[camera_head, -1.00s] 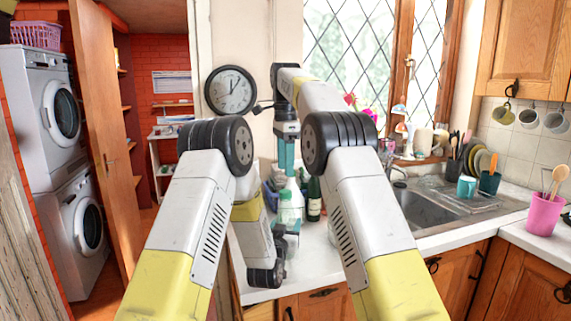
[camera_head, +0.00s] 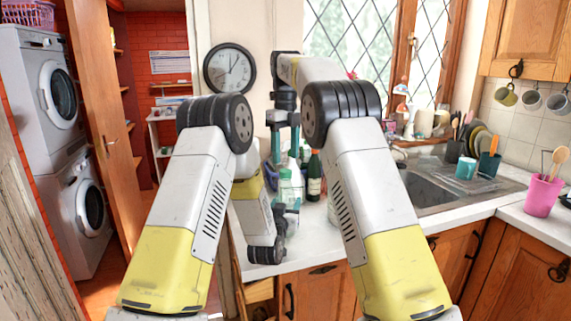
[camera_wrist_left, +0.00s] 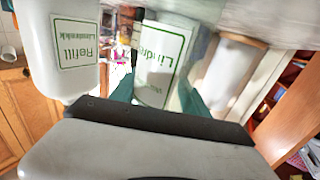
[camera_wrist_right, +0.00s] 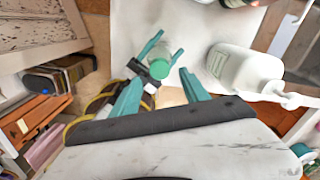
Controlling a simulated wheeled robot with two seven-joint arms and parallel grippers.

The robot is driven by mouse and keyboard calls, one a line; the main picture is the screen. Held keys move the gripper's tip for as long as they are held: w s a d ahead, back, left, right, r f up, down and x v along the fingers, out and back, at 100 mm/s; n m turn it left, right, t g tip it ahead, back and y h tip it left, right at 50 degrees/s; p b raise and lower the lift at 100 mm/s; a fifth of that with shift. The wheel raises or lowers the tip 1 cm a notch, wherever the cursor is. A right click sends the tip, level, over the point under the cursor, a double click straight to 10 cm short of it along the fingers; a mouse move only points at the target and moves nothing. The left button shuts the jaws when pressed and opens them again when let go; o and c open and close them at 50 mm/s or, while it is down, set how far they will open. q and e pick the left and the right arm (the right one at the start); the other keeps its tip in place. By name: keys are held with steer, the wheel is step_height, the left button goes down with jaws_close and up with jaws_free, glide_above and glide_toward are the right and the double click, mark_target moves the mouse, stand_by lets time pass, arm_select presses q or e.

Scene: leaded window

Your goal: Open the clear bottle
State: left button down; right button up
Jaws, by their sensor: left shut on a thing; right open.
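The clear bottle (camera_head: 286,187), with a green cap (camera_head: 285,173), stands upright at the counter's front left. In the left wrist view its white label with green print (camera_wrist_left: 162,62) shows between my left fingers. My left gripper (camera_wrist_left: 158,95) is shut on the bottle's body. The head view shows that gripper only partly, beside the bottle. My right gripper (camera_head: 284,148) points down above the cap, open and empty. In the right wrist view the cap (camera_wrist_right: 158,69) lies between and beyond my right fingertips (camera_wrist_right: 160,82), apart from them.
A white pump bottle (camera_wrist_right: 243,68) stands close beside the clear bottle, and a dark green bottle (camera_head: 314,182) stands to its right. The sink (camera_head: 425,190) lies further right. A pink cup (camera_head: 543,194) with spoons stands at the far right.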

mark_target(286, 171)
steer(key=shift+f, duration=2.55)
